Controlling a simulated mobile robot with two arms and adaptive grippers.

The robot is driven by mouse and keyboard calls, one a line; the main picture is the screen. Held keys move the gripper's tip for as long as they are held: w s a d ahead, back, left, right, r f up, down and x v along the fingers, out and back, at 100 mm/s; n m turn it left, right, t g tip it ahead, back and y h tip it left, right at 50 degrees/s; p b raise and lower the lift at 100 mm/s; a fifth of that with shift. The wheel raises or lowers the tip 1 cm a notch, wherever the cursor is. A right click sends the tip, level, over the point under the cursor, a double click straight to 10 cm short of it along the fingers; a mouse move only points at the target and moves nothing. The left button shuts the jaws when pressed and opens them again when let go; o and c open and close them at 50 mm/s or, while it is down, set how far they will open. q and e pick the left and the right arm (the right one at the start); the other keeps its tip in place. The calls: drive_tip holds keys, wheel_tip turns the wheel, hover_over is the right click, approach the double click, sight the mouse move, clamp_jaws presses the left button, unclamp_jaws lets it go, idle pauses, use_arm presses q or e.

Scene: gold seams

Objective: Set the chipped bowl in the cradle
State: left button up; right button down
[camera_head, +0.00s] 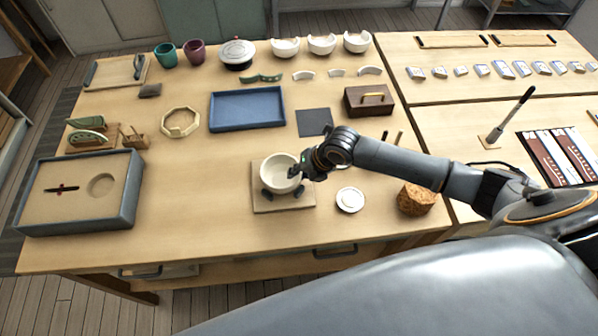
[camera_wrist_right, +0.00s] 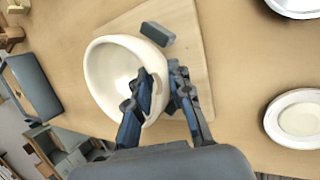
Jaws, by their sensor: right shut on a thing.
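The cream bowl (camera_head: 281,172) is at the cradle, a pale wooden board (camera_head: 300,199) with dark grey pads. My right gripper (camera_head: 297,172) is shut on the bowl's right rim. In the right wrist view the bowl (camera_wrist_right: 103,72) is over the board (camera_wrist_right: 190,35), with one finger inside the wall and one outside; the gripper (camera_wrist_right: 163,92) pinches the rim. One pad (camera_wrist_right: 157,34) shows beside the bowl. I cannot tell whether the bowl rests on the pads or hangs just above them. The chip is not clearly visible. My left gripper is not in view.
A white lidded dish or saucer (camera_head: 349,199) and a cork-like block (camera_head: 416,198) lie right of the cradle, near my right arm. A blue tray (camera_head: 247,127) is behind, and a grey-walled box (camera_head: 128,192) stands left. Table between box and cradle is clear.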

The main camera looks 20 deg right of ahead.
drive_tip(key=c, duration=1.1)
unclamp_jaws()
drive_tip(key=o, duration=0.5)
drive_tip(key=shift+c, duration=0.2)
drive_tip(key=shift+r+p, duration=2.7)
drive_tip(key=shift+r, duration=0.3)
drive_tip(key=shift+s+d+f, duration=0.1)
drive_tip(key=shift+s, duration=0.05)
